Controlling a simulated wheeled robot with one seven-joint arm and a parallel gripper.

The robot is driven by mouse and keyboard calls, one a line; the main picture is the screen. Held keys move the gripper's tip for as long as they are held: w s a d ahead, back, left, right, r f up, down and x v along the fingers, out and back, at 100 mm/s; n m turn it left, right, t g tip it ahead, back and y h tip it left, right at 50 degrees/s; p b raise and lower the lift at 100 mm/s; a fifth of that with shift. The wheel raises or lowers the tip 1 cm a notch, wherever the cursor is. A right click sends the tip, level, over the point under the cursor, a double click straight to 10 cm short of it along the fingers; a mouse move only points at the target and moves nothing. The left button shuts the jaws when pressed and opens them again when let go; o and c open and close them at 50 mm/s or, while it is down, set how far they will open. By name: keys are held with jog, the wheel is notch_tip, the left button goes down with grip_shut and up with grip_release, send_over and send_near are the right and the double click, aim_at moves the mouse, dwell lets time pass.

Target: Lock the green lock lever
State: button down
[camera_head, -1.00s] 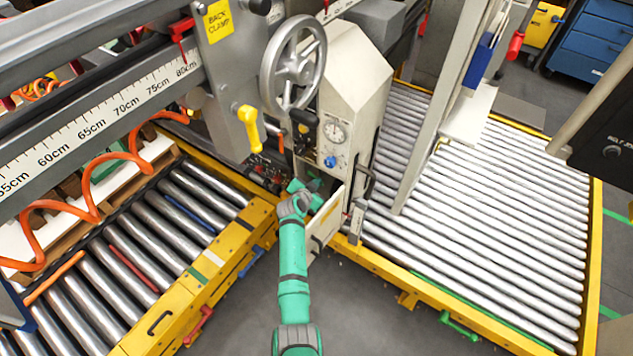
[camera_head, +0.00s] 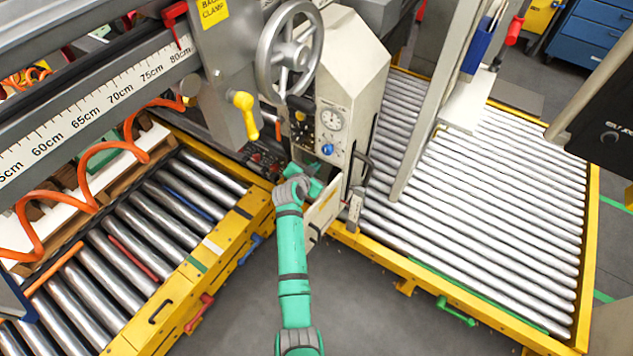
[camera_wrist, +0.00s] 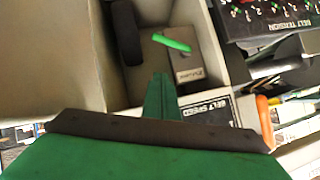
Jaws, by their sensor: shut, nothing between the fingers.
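A green lever (camera_wrist: 172,42) is mounted on a small grey box inside a beige compartment in the wrist view. It lies nearly level in the picture, tilting slightly down to the right. My gripper (camera_wrist: 161,80) is shut and empty, its green fingers pointing at the box from below. The tips are below the lever in the picture, with a visible gap. In the head view my gripper (camera_head: 316,184) reaches into the open compartment under the gauge and is partly hidden by my wrist. The lever on the grey box cannot be made out there.
An open beige door (camera_head: 325,212) stands right beside my wrist. A black part (camera_wrist: 126,32) is left of the lever and an orange handle (camera_wrist: 264,120) is at right. Another green handle (camera_head: 458,317) sits on the right conveyor's yellow frame. Open floor (camera_head: 370,320) lies in front.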

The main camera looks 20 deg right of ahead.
jog(key=s+a+r, duration=0.3)
jog(key=s+r, duration=0.3)
jog(key=s, duration=0.4)
jog(key=shift+s, duration=0.2)
